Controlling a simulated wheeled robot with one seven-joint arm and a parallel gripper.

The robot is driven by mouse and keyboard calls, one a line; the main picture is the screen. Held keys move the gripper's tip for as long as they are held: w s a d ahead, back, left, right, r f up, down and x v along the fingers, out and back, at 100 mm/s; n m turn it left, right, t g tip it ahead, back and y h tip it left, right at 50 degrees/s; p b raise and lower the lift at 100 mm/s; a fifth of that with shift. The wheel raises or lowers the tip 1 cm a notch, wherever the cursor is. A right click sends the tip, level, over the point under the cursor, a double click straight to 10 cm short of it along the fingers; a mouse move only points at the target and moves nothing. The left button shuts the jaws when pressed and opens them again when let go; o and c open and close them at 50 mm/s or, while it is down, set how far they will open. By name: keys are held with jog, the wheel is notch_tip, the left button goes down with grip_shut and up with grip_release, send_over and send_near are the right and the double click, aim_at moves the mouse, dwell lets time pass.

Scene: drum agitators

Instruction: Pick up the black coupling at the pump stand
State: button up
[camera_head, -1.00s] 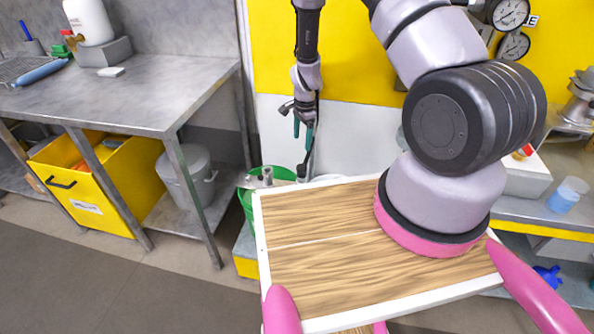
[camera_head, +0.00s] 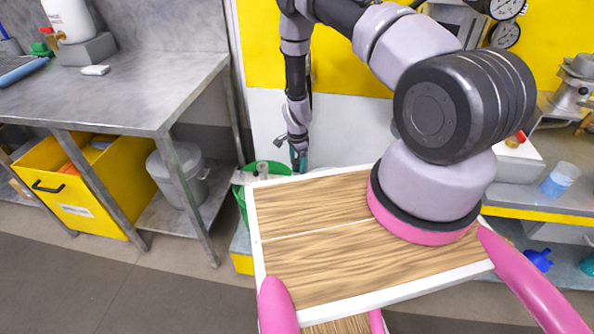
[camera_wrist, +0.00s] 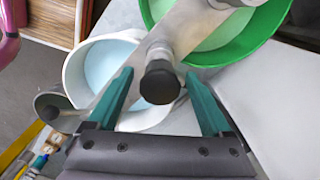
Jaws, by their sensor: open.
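A black round-ended coupling (camera_wrist: 160,84) on a grey metal piece shows in the wrist view, between the teal fingertips as seen from the wrist. My gripper (camera_wrist: 158,78) is open, with one finger on each side of it and a visible gap to each. I cannot tell how far the fingertips are from it in depth. In the head view my gripper (camera_head: 298,158) hangs pointing down just right of the green bucket (camera_head: 243,195). The coupling cannot be made out in the head view, and my board and arm hide part of that spot.
In the wrist view a green bucket (camera_wrist: 262,30) and a white container with pale blue inside (camera_wrist: 78,70) lie close around the coupling. A grey metal table (camera_head: 130,95) with a yellow bin (camera_head: 75,180) stands at left. A shelf with a blue cup (camera_head: 560,180) is at right.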

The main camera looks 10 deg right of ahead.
jog(key=shift+f, duration=0.75)
grip_shut()
jog(key=shift+r, duration=0.15)
notch_tip(320, 180, up, 10)
jog(key=shift+f, duration=0.1)
